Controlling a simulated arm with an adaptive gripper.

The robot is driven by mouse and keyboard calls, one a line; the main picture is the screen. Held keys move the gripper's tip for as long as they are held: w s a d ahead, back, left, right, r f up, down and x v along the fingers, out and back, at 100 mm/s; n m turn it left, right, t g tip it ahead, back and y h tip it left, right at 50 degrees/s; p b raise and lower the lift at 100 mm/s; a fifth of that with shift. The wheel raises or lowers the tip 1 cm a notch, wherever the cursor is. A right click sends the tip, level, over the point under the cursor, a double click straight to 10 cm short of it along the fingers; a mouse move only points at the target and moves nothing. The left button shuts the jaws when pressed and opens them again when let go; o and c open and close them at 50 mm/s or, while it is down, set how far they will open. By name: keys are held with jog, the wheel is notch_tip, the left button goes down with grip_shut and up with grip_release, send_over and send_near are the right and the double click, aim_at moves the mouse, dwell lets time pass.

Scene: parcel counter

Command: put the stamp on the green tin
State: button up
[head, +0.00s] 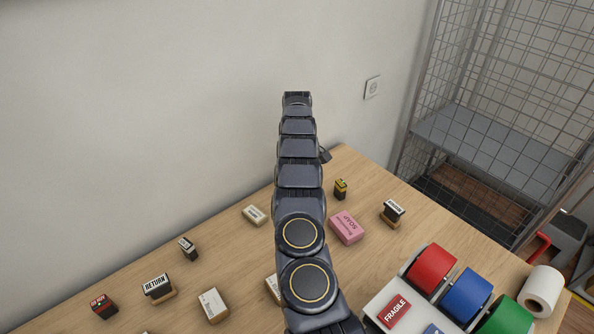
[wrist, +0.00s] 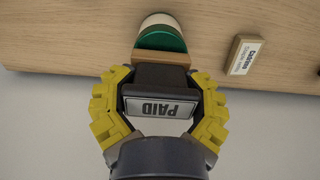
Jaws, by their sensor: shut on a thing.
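In the wrist view my gripper (wrist: 160,105), with yellow fingers, is shut on a dark stamp (wrist: 158,78) with a wooden base. Its label reads PAID and appears upside down. In the head view my arm hides the tin, and the held stamp cannot be made out clearly.
A Customs block (wrist: 244,55) lies right of the tin. In the head view, a pink soap box (head: 347,228), a RETURN stamp (head: 158,290) and other stamps and blocks are spread on the table (head: 230,268). A tape rack (head: 385,300) stands front right, a wire cage (head: 480,110) behind.

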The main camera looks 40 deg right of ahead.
jog(key=shift+f, duration=0.2)
jog(key=o, duration=1.3)
notch_tip(320, 180, up, 11)
jog(key=shift+f, duration=0.1)
jog(key=shift+r, duration=0.8)
jog(key=shift+a, duration=0.1)
